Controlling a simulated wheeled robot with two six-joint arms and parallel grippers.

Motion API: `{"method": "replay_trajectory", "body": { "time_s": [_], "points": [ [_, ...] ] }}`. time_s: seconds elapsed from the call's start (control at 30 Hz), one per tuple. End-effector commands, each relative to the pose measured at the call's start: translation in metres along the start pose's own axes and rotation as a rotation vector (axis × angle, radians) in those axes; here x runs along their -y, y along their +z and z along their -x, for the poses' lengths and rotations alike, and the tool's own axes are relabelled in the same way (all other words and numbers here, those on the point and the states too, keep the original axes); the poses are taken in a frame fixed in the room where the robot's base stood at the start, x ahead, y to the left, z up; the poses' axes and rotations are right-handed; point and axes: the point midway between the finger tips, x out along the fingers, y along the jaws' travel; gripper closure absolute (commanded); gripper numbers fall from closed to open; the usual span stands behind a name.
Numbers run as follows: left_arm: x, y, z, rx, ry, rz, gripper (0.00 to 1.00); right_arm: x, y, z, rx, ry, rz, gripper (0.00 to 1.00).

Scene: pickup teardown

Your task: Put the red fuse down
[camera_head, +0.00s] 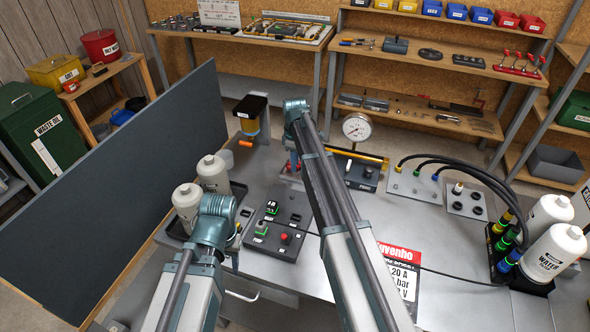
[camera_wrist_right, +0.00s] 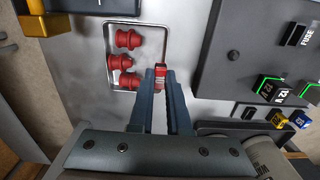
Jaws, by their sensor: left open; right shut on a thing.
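In the right wrist view the red fuse (camera_wrist_right: 160,71) is between the fingertips of my right gripper (camera_wrist_right: 160,78), which is shut on it. The fuse is at the right side of a shallow metal-rimmed tray (camera_wrist_right: 108,42); I cannot tell whether it touches the tray. In the head view my right gripper (camera_head: 293,163) points down at the back of the grey bench, partly behind my arm, and the fuse cannot be made out. My left gripper (camera_head: 236,240) is low beside the dark control box, open, its fingers mostly hidden by my left arm.
Red spool-shaped parts (camera_wrist_right: 129,39) lie in the tray's left half. A dark panel (camera_wrist_right: 232,30) with labelled blocks stands right of it. In the head view, a control box (camera_head: 278,222), white bottles (camera_head: 213,174) and a pressure gauge (camera_head: 357,128) stand around the arms.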

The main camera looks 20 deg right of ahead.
Motion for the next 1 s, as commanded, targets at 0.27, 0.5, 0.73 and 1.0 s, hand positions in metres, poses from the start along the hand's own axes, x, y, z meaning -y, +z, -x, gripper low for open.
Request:
{"method": "replay_trajectory", "body": {
  "time_s": [0.27,0.5,0.73,1.0],
  "points": [
    [-0.003,-0.002,-0.032,0.0,0.0,0.001,0.5,-0.009,-0.003,-0.032,0.0,0.0,0.0,1.0],
    [-0.003,-0.002,-0.036,0.0,0.0,0.001,0.5,-0.009,-0.003,-0.036,0.0,0.0,0.0,1.0],
    [-0.004,-0.002,-0.039,0.0,0.0,0.001,0.5,-0.009,-0.003,-0.039,0.0,0.0,0.0,1.0],
    [-0.004,-0.002,-0.039,0.0,0.0,0.001,0.5,-0.008,-0.003,-0.039,0.0,-0.001,0.0,0.55]
  ]
}}
